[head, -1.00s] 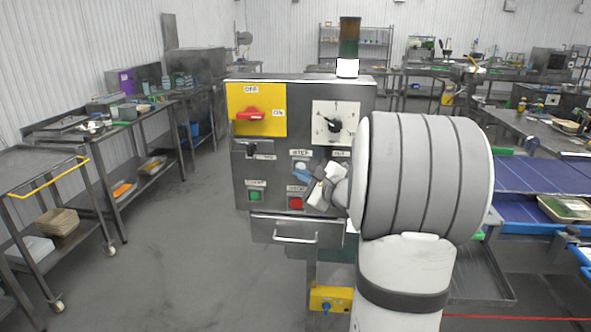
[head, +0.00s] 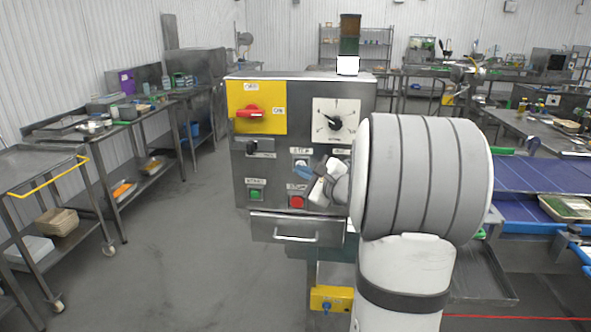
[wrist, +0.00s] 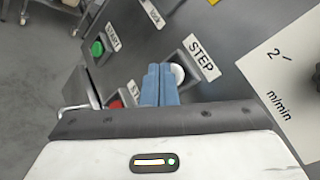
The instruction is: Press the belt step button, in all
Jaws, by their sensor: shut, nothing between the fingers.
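The white STEP button (wrist: 177,74) is in the wrist view next to its STEP label (wrist: 201,58). It also shows small on the panel in the head view (head: 301,163). My gripper (wrist: 160,70) is shut and empty, its two blue fingers together. In the wrist view the fingertips overlap the button's left side and hide part of it. I cannot tell whether they touch it. In the head view my gripper (head: 304,167) is at the front of the control panel (head: 275,182), just below the STEP label.
A green button (wrist: 97,48) and a red button (head: 297,202) sit beside and below. A red switch (head: 252,114) on a yellow plate and a speed dial (head: 335,123) are above. My arm hides the panel's right side.

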